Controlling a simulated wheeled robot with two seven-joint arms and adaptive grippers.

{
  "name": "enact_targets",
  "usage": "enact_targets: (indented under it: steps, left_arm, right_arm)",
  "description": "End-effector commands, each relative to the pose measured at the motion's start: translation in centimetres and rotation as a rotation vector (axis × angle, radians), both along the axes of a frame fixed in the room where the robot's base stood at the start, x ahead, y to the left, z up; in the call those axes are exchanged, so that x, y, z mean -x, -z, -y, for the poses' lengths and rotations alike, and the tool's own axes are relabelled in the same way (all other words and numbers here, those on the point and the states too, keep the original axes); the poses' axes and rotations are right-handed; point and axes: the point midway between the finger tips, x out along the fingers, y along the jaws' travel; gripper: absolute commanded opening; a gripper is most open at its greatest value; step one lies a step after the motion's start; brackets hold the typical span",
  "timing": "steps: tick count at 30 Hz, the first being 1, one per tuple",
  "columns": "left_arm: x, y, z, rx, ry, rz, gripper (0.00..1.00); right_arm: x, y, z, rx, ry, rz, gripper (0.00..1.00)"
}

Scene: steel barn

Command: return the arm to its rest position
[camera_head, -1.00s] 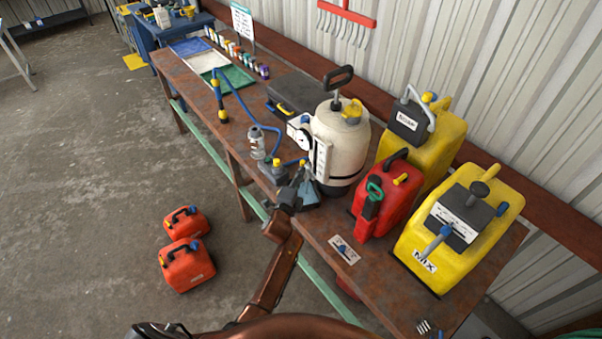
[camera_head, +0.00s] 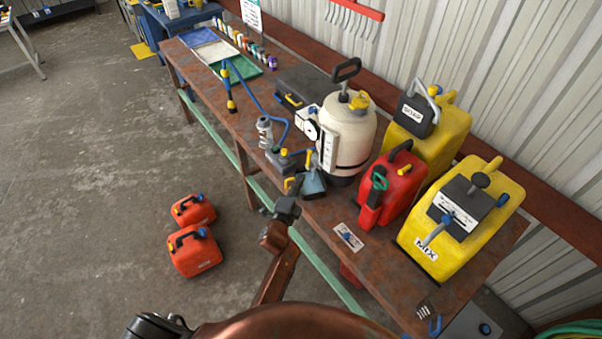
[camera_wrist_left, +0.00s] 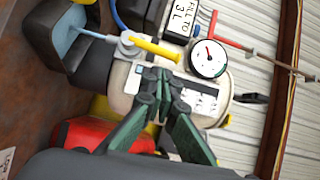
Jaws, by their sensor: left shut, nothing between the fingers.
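My left arm comes up from the bottom of the head view. I cannot tell whether the fingers touch anything. My right gripper does not show.
The sprayer tank (camera_head: 347,135), a red can (camera_head: 392,190) and yellow cans marked SOAP (camera_head: 440,140) and MIX (camera_head: 470,215) crowd the bench's near half. Two orange cans (camera_head: 195,252) stand on the floor. The floor left of the bench is otherwise open.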

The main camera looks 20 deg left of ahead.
Motion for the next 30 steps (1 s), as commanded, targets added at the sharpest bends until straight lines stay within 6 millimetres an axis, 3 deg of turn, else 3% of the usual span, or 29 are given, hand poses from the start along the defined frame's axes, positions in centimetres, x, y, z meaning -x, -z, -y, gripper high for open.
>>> enact_targets:
  steps: [22,26,30]
  left_arm:
    - [0.6,0.8,0.3,0.008,0.004,-0.01,0.0]
    - [1.2,4.7,0.1,0.059,0.003,-0.066,0.0]
    - [2.8,12.3,-0.1,0.164,-0.007,-0.179,0.0]
  right_arm:
    - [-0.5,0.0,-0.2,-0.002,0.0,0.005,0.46]
    - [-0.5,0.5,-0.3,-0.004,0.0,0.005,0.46]
    - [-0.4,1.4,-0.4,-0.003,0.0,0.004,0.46]
